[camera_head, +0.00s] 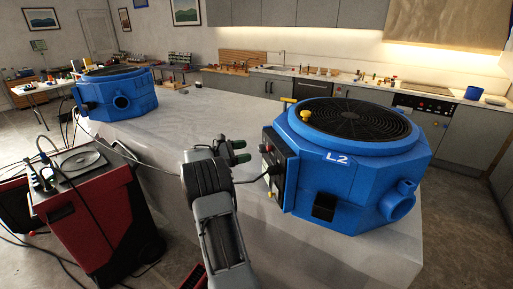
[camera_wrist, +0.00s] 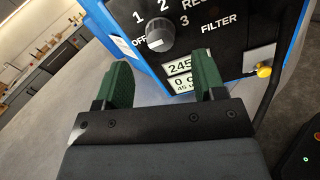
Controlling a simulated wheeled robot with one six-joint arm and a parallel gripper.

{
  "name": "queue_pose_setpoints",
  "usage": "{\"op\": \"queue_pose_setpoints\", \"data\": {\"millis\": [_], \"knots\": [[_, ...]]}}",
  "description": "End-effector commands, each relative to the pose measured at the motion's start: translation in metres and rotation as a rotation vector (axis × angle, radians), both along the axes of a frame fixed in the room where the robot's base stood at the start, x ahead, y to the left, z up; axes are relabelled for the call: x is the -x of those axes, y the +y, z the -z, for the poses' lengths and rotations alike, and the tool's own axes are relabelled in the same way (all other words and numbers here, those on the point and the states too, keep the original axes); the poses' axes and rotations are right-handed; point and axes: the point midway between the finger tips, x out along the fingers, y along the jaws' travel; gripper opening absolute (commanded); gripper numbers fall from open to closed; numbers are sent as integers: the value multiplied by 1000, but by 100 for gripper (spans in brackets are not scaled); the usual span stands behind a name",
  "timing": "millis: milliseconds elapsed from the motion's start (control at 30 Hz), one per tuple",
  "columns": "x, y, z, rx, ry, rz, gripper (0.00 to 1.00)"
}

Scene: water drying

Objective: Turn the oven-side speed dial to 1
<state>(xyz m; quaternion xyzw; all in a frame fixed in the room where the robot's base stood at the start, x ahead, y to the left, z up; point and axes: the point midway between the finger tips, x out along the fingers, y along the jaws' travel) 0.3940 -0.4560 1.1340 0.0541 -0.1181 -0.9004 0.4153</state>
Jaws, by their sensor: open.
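The speed dial (camera_wrist: 159,38) is a round grey knob on a black control panel (camera_wrist: 225,50), with OFF, 1, 2 and 3 printed around it. My gripper (camera_wrist: 165,72) has green fingers spread apart and empty. In the wrist view the dial lies beyond the fingertips, above the gap between them, apparently not touched. In the head view my gripper (camera_head: 239,151) is just left of the panel.
A second blue machine (camera_head: 115,92) stands at the far left end of the pale counter (camera_head: 180,125). A yellow knob (camera_wrist: 264,71) projects from the panel's right side. A red cart (camera_head: 85,220) with cables stands at left. The oven (camera_head: 425,105) is at the back right.

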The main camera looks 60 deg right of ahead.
Motion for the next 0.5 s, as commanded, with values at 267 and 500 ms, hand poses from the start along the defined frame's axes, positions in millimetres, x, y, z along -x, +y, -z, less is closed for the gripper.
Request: {"op": "queue_pose_setpoints", "data": {"millis": [267, 500], "knots": [[26, -30, -1, 0, 0, 1, 64], [35, -41, 0, 0, -1, -1, 64]]}}
